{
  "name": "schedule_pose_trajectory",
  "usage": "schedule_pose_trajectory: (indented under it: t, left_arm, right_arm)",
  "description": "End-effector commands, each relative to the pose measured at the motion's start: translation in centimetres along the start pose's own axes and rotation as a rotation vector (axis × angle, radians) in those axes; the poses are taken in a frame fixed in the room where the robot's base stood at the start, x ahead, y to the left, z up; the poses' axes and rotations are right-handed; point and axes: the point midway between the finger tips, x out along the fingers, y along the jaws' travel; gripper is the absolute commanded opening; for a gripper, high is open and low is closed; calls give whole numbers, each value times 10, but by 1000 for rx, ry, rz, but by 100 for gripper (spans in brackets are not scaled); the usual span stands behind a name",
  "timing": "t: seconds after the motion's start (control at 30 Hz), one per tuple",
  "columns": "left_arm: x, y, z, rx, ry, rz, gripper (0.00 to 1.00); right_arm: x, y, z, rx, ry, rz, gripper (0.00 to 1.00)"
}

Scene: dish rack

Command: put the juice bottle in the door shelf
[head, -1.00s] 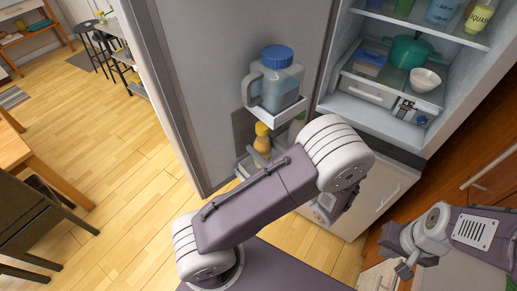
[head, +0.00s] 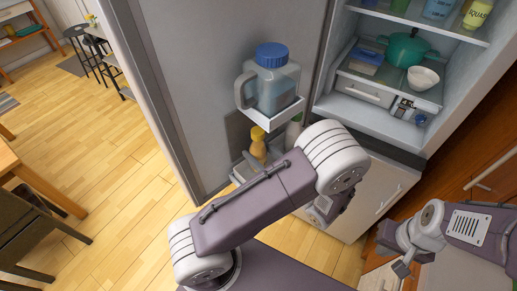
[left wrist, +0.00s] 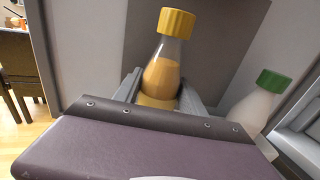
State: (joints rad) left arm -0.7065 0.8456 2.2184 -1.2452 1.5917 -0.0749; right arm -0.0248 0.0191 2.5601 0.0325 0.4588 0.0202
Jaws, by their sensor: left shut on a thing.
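The juice bottle (head: 258,146), orange with a yellow cap, is upright at the lower door shelf (head: 238,175) in the head view. In the left wrist view the juice bottle (left wrist: 164,72) stands between the two fingers of my left gripper (left wrist: 160,97), which is shut on it. My arm hides the bottle's lower part and most of the shelf, so I cannot tell whether the bottle rests on the shelf floor. My right gripper (head: 403,266) is low at the right of the head view, away from the bottle; its jaw opening is unclear.
A blue-lidded pitcher (head: 272,82) stands on the upper door shelf (head: 275,119) above the bottle. A green-capped white bottle (left wrist: 259,103) is right of the juice bottle. The open fridge interior, with a teal pot (head: 408,50) and white bowl (head: 422,77), lies to the right.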

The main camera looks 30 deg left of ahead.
Motion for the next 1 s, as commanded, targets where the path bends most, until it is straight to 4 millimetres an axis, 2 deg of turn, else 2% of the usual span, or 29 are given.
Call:
schedule_pose_trajectory:
  t: [0.03,0.1,0.47,0.8,1.0]
  left_arm:
    - [0,0,-10,1,-1,0,0]
    - [0,0,-13,0,-1,0,0]
    - [0,0,-14,-1,-1,0,0]
    - [0,0,-29,-1,-1,0,0]
    - [0,0,-28,-1,-1,0,0]
  right_arm:
    - [8,0,1,0,0,0,0]
    - [10,0,1,0,0,0,0]
    - [10,0,1,0,0,0,0]
    - [20,0,2,0,0,0,0]
    - [19,0,2,0,0,0,0]
